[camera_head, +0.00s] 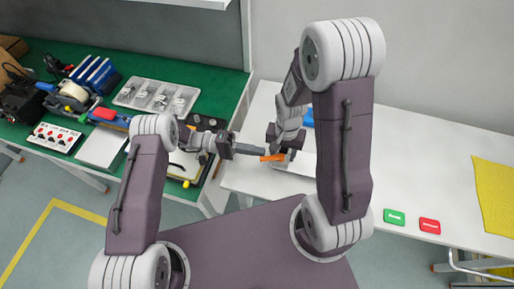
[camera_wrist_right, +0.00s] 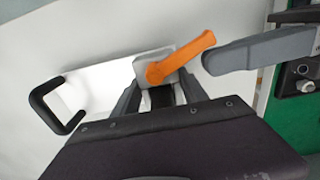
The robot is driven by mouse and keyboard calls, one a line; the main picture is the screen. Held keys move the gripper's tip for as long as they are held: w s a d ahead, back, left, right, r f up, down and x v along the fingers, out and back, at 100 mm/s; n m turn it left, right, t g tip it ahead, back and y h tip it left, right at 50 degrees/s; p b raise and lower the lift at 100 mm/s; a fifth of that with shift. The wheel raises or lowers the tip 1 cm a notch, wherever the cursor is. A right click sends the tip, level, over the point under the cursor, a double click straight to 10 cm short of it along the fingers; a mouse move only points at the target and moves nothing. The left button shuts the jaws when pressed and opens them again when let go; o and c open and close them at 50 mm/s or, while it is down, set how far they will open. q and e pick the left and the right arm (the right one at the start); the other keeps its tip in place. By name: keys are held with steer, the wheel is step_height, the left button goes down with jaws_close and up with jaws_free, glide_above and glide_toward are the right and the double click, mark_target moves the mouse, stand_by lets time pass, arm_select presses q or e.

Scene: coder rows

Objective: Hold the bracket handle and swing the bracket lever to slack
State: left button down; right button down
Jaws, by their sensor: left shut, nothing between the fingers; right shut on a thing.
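The bracket has a white plate (camera_wrist_right: 92,92), a grey block (camera_wrist_right: 150,68) and an orange lever (camera_wrist_right: 185,58). The lever also shows in the head view (camera_head: 273,157). In the wrist view it slants up and to the right from its pivot. My right gripper (camera_wrist_right: 160,92) is shut on a dark part below the grey block, seemingly the bracket handle; the fingers partly hide it. In the head view my right gripper (camera_head: 282,150) is over the white table. My left gripper (camera_head: 263,151) is shut and empty, its tip close beside the lever's free end; contact is unclear.
A black U-shaped loop (camera_wrist_right: 50,108) stands at the plate's left end. A green block (camera_head: 395,217), a red block (camera_head: 429,226) and a yellow cloth (camera_head: 494,195) lie on the white table (camera_head: 370,150). The green bench (camera_head: 135,66) at left is cluttered. A gap separates the tables.

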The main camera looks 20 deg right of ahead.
arm_select(q)
steer(key=shift+s+a, duration=0.25)
steer(key=shift+s, duration=0.3)
arm_select(e)
steer(key=shift+w, duration=0.1)
arm_select(q)
steer(key=shift+s+a+n+t, duration=0.1)
steer(key=shift+s+n+t, duration=0.2)
steer(key=shift+n+t, duration=0.15)
steer(key=n+t+h, duration=0.1)
steer(key=t, duration=0.1)
steer(key=s+n+t, duration=0.1)
steer(key=t, duration=0.1)
steer(key=shift+s+a+n+h, duration=0.1)
steer(key=shift+s+n+h, duration=0.1)
steer(key=shift+n+h, duration=0.2)
steer(key=shift+s+n+t, duration=0.25)
steer(key=shift+n+t, duration=0.2)
steer(key=shift+t, duration=0.5)
steer(key=shift+s, duration=1.3)
steer(key=shift+s+d, duration=0.25)
steer(key=shift+s, duration=0.25)
steer(key=shift+s+d, duration=0.25)
steer(key=shift+s, duration=0.25)
steer(key=shift+s+d, duration=0.35)
steer(key=shift+s, duration=0.2)
steer(key=shift+s, duration=0.1)
arm_select(e)
steer(key=shift+w+r, duration=0.1)
steer(key=shift+w, duration=0.05)
